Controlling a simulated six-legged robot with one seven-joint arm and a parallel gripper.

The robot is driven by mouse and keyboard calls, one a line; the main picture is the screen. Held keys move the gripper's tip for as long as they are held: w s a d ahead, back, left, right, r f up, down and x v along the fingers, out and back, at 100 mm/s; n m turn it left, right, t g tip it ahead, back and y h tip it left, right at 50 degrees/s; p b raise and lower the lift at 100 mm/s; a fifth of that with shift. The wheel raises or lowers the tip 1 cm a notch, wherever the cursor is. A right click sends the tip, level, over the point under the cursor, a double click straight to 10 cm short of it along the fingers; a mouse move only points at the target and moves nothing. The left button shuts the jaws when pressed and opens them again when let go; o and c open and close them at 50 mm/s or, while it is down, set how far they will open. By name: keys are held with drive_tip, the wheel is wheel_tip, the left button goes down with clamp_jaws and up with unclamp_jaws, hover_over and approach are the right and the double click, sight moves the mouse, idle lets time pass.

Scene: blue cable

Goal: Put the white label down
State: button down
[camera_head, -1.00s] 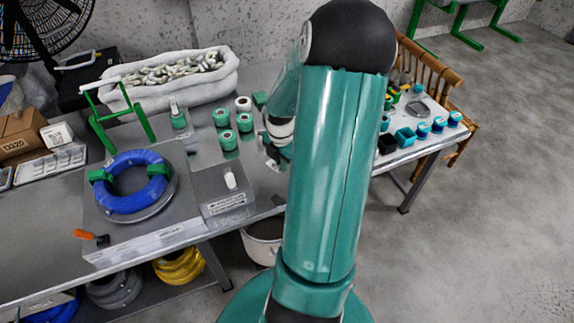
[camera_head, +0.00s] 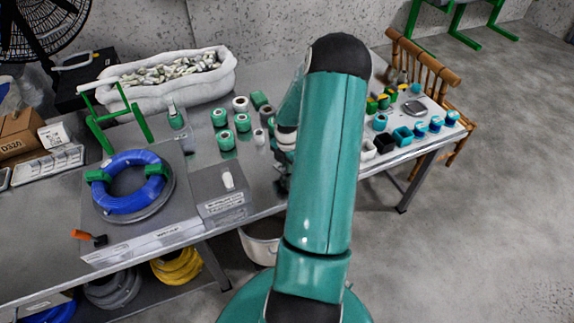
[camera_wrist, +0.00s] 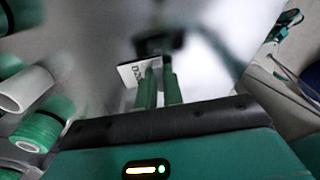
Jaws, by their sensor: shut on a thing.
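The white label (camera_wrist: 132,73) with dark print is between the green fingers of my gripper (camera_wrist: 158,72) in the wrist view. It sticks out to the left of the fingertips, and my gripper is shut on it. Behind it lies a blurred pale grey surface, and I cannot tell whether the label touches it. In the head view my gripper (camera_head: 282,183) is low near the table's front edge, right of the grey box. My arm covers much of it there, and the label cannot be made out.
Green rolls (camera_head: 226,140) stand left of my gripper; rolls and a white tube (camera_wrist: 25,90) show close in the wrist view. The grey box (camera_head: 222,190) and the blue cable coil (camera_head: 130,203) are farther left. Small containers (camera_head: 403,134) crowd the table's right part.

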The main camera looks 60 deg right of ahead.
drive_tip(key=shift+f, duration=0.15)
drive_tip(key=c, duration=1.5)
unclamp_jaws()
drive_tip(key=shift+c, duration=0.2)
wheel_tip(320, 180, up, 12)
drive_tip(key=w+a+r+m+h, duration=0.2)
drive_tip(key=w+a+r+m, duration=0.25)
drive_tip(key=a+r, duration=0.65)
drive_tip(key=a+r+m+t, duration=0.25)
drive_tip(key=a+r, duration=0.45)
drive_tip(key=a, duration=0.4)
drive_tip(key=s+a+r+m+t+y, duration=0.1)
drive_tip(key=s+a+r+m, duration=0.2)
drive_tip(key=a, duration=0.6)
drive_tip(key=s+a+r+m+t+y, duration=0.1)
drive_tip(key=s+a+r+m, duration=0.3)
drive_tip(key=a, duration=0.6)
drive_tip(key=s+m+t, duration=0.1)
drive_tip(key=s+m, duration=0.1)
drive_tip(key=s, duration=0.1)
drive_tip(key=shift+a+r, duration=0.15)
drive_tip(key=shift+r, duration=0.1)
